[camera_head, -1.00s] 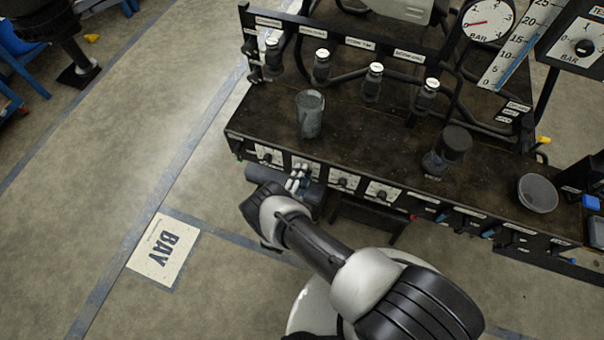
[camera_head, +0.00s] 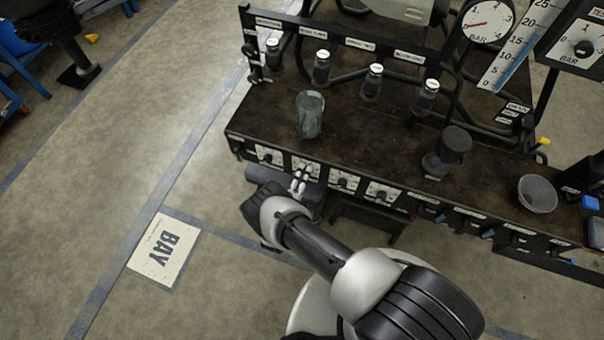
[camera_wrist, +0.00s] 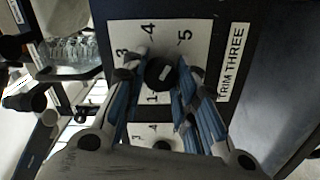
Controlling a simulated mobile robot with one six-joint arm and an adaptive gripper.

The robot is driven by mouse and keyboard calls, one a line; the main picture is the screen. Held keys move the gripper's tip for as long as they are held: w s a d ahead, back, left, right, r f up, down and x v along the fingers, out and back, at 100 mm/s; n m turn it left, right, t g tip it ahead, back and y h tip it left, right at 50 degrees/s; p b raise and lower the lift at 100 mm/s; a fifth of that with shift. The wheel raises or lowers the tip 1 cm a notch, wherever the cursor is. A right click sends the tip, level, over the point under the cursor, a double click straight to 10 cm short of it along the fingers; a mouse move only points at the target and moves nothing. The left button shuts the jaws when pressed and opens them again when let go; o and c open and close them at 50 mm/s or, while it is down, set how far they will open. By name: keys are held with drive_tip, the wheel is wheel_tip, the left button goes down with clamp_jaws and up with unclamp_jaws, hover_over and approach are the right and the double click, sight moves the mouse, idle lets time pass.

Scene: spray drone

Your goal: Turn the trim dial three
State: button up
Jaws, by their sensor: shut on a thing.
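In the wrist view the trim three dial (camera_wrist: 161,73) is a round black knob on a white plate (camera_wrist: 122,36) with numbers 1, 3, 4 and 5 visible. The label TRIM THREE (camera_wrist: 231,65) stands at the right. The knob's white mark slants to the upper right, on the 5 side. My gripper (camera_wrist: 160,80) has one blue-grey finger on each side of the knob and is shut on it. Part of the scale is hidden behind the left finger.
Another dial (camera_wrist: 162,146) shows below in the wrist view. In the head view, neighbouring dial plates (camera_head: 344,180) line the bench front. A grey cup (camera_head: 310,115), a dark jar (camera_head: 448,150) and a bowl (camera_head: 537,194) stand on the bench top (camera_head: 380,140). Open floor lies left.

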idle(0.4)
drive_tip(key=o, duration=1)
drive_tip(key=shift+o, duration=0.2)
drive_tip(key=v, duration=1.2)
